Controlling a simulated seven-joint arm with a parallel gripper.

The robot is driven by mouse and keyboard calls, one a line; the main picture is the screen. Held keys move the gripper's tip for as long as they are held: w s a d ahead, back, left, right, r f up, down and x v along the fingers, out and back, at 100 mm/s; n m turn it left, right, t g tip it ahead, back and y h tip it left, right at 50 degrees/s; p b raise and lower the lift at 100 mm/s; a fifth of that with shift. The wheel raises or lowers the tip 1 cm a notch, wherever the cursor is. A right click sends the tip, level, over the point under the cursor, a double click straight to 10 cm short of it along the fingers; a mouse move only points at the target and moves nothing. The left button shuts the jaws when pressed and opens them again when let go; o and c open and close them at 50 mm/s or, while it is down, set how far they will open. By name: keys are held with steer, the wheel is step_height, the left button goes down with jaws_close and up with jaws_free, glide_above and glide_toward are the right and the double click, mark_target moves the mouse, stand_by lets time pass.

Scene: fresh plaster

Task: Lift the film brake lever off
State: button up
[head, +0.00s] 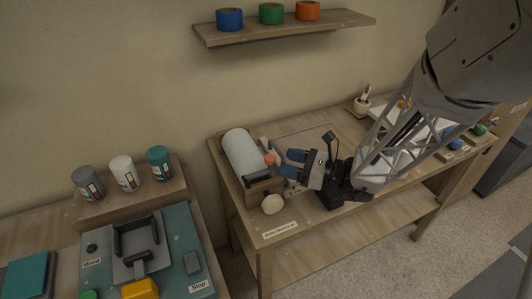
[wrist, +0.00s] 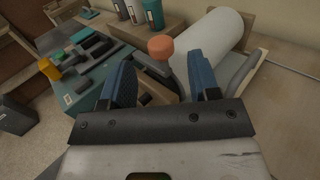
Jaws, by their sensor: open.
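The brake lever shows as an orange knob (head: 270,159) on a dark grey arm beside the white film roll (head: 243,152). The lever's lower end is partly hidden by a finger. I see no clear contact.
The roll rests by a wooden block (head: 262,190) with a dark bar and a pale round knob (head: 272,204) on the wooden bench (head: 330,206). Left stands a teal panel (head: 180,238) with several cans (head: 122,174) behind. A shelf (head: 290,28) with three tape rolls hangs above.

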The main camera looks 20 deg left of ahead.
mark_target(264, 170)
steer(key=shift+a, duration=0.2)
stand_by(0.3)
steer(key=shift+a, duration=3.65)
jaws_close()
